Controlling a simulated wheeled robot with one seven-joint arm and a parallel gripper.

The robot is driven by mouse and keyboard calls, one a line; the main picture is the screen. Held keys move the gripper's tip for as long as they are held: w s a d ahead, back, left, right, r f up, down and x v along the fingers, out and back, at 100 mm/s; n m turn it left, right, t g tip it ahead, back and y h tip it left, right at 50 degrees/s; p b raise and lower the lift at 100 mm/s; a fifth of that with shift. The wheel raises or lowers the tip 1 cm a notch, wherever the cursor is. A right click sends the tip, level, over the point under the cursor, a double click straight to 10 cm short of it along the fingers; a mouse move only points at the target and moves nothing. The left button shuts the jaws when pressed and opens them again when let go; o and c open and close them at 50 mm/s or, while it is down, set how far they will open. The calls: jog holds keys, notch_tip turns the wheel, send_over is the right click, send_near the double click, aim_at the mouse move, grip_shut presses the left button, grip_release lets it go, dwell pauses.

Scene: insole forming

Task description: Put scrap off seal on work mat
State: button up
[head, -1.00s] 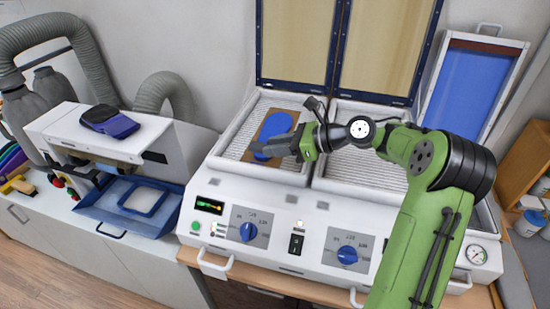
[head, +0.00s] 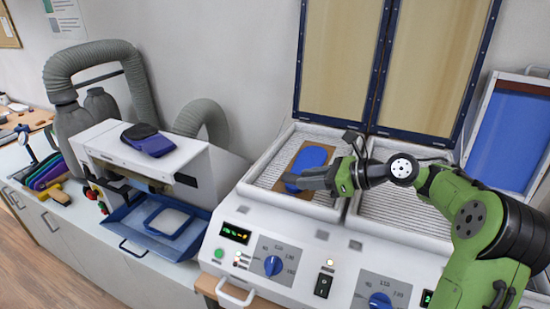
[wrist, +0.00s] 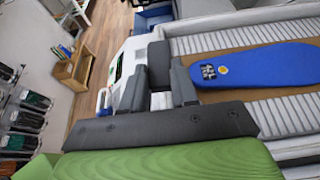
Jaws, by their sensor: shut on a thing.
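My gripper (head: 300,182) is over the left bed of the white forming machine, close to the blue insole (head: 311,157). The insole lies on a brown board (head: 290,197) on the ribbed bed. In the wrist view my gripper (wrist: 160,82) has its dark fingers close together with a pale patch between them. The scrap is probably in the jaws, but I cannot make out its shape. The insole in the wrist view (wrist: 262,65) lies flat to the right of the fingers. I cannot identify the work mat in any view.
The machine's two framed lids (head: 338,62) stand open behind the beds. A white press (head: 140,155) with a dark blue item on top and a blue tray (head: 150,222) stands to the left. Tools lie on the counter at far left. A blue-faced framed panel (head: 510,130) leans at right.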

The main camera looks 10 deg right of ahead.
aim_at(309, 202)
notch_tip(309, 202, up, 6)
jog(key=f+p, duration=0.1)
jog(key=p, duration=0.3)
notch_tip(309, 202, down, 10)
jog(key=shift+r+b, duration=0.25)
jog(key=shift+b, duration=0.45)
jog(key=shift+f, duration=0.15)
